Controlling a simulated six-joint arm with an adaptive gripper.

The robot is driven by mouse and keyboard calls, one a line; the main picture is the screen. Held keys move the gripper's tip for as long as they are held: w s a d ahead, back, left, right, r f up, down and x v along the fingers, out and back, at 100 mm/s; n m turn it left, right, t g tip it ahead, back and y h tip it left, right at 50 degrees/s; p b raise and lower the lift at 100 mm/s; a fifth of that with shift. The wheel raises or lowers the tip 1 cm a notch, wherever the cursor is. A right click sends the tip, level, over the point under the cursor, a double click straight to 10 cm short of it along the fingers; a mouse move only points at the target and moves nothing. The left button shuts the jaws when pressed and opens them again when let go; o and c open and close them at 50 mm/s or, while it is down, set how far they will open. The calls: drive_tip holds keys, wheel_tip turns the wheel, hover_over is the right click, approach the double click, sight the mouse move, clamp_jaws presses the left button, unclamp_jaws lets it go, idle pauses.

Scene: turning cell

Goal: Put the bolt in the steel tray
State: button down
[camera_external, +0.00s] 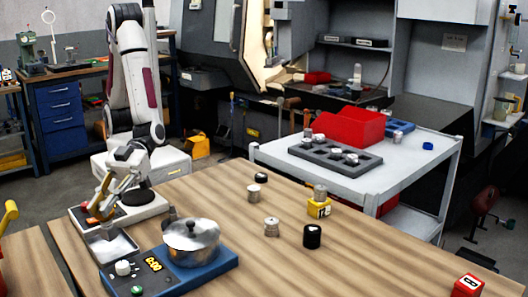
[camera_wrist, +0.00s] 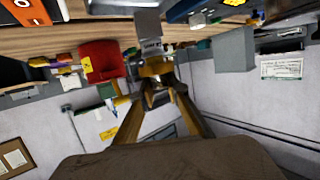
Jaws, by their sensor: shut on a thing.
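The steel tray (camera_external: 118,250) is a shallow grey tray at the table's left edge, beside the blue scale. My gripper (camera_external: 100,209) is low over the table's left end, just behind and above the tray. In the wrist view its two yellow-brown fingers (camera_wrist: 158,92) close together on a small thing, which I take to be the bolt.
A lidded steel pot (camera_external: 191,240) stands on the blue scale (camera_external: 205,275), close right of the tray. Several small weights and a yellow block (camera_external: 319,208) stand mid-table. A red block (camera_external: 467,286) is at the front right. A grey cart (camera_external: 400,165) with a red bin (camera_external: 348,126) stands behind.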

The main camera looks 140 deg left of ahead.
drive_tip(key=shift+f, duration=1.65)
drive_tip(key=shift+f, duration=0.15)
drive_tip(key=c, duration=2)
unclamp_jaws()
drive_tip(key=shift+v, duration=3.8)
drive_tip(key=shift+w, duration=0.1)
